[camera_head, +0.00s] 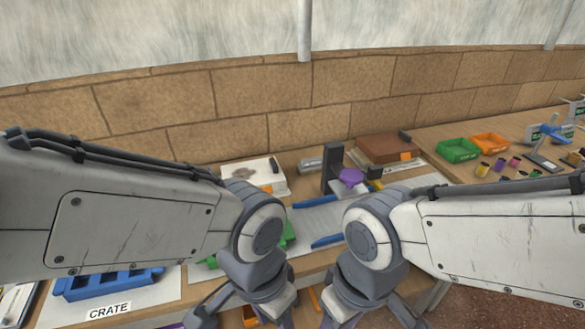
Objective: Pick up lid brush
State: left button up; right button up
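I cannot make out a lid brush for certain in the head view. A purple round piece (351,177) sits by a dark upright block (332,165) on the workbench behind my arms. My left gripper (246,318) hangs at the bottom edge, left of centre. My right gripper (370,318) hangs at the bottom edge, right of centre. The fingers of both spread apart, with their tips cut off by the frame. I see nothing held in either. My arms hide much of the bench.
A blue rack (108,284) stands at the lower left by a CRATE label (109,309). Blue bars (328,240) lie mid-bench. A brown box (384,147) stands behind. Green (457,150) and orange (490,143) bins are on the right table. A stone wall (235,105) closes the back.

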aim_at(313, 166)
jog(key=z, duration=1.35)
jog(key=i, duration=1.6)
jog(key=u, duration=3.15)
